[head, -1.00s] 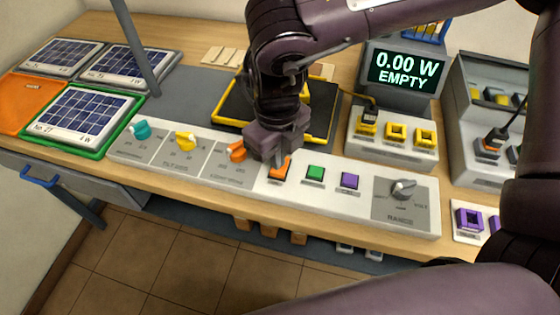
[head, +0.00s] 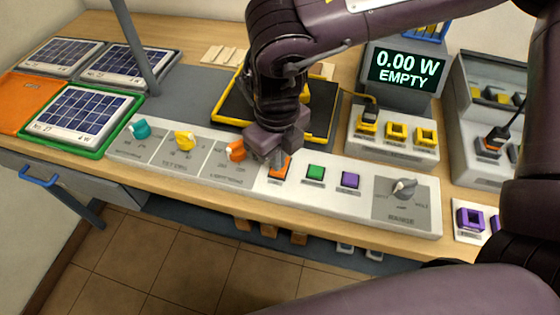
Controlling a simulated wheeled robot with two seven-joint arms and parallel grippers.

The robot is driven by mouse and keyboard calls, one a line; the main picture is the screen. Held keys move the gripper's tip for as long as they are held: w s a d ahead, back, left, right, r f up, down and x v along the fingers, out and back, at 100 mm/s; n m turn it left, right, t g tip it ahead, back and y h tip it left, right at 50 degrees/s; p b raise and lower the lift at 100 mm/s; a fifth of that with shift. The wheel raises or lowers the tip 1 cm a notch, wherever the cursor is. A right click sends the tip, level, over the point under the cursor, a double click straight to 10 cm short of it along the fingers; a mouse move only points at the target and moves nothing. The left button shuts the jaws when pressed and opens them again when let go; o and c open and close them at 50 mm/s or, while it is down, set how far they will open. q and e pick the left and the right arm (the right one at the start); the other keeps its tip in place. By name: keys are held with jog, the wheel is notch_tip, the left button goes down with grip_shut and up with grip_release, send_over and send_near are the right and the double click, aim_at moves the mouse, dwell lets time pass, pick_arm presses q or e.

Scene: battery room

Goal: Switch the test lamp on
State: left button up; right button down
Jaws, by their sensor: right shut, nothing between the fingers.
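A long white control panel (head: 262,187) runs along the front of the wooden bench. The small labels are unreadable, and I cannot make out which part is the test lamp. My left gripper is out of view.
A display (head: 405,68) reads "0.00 W EMPTY". A black pad with a yellow edge (head: 324,118) lies behind my gripper, partly hidden. Solar panels (head: 82,113) lie at the left, one in a green frame. A yellow-socket box (head: 393,144) stands right of the pad.

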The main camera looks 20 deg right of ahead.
jog(key=shift+f+b, duration=0.35)
jog(key=shift+f, duration=0.25)
dwell(0.3)
notch_tip(320, 180, up, 7)
jog(key=p, duration=0.6)
jog(key=shift+s, duration=0.1)
dwell(0.6)
